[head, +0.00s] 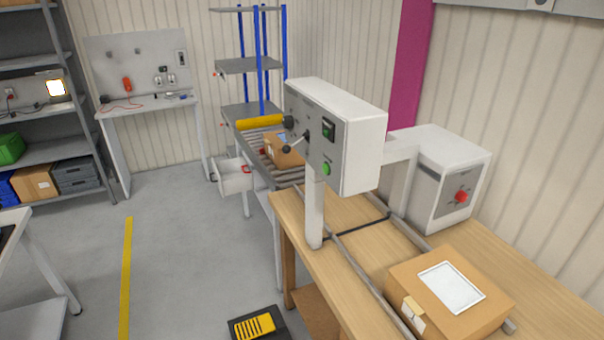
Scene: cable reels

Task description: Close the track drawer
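A white drawer (236,179) juts out to the left from under the roller track (283,173), in the middle of the head view. It stands open, with its inside partly showing from above. A small dark handle (213,177) is at its left end. A small red item shows at its upper right edge; I cannot tell what it is. The drawer's right end is hidden by the track. Neither of my grippers is in view.
A wooden table (337,212) with a carton (448,290) and a grey control box (335,135) on a post fills the right foreground. A black and yellow item (256,325) lies on the floor. Grey floor left of the drawer is clear, crossed by a yellow line (126,270).

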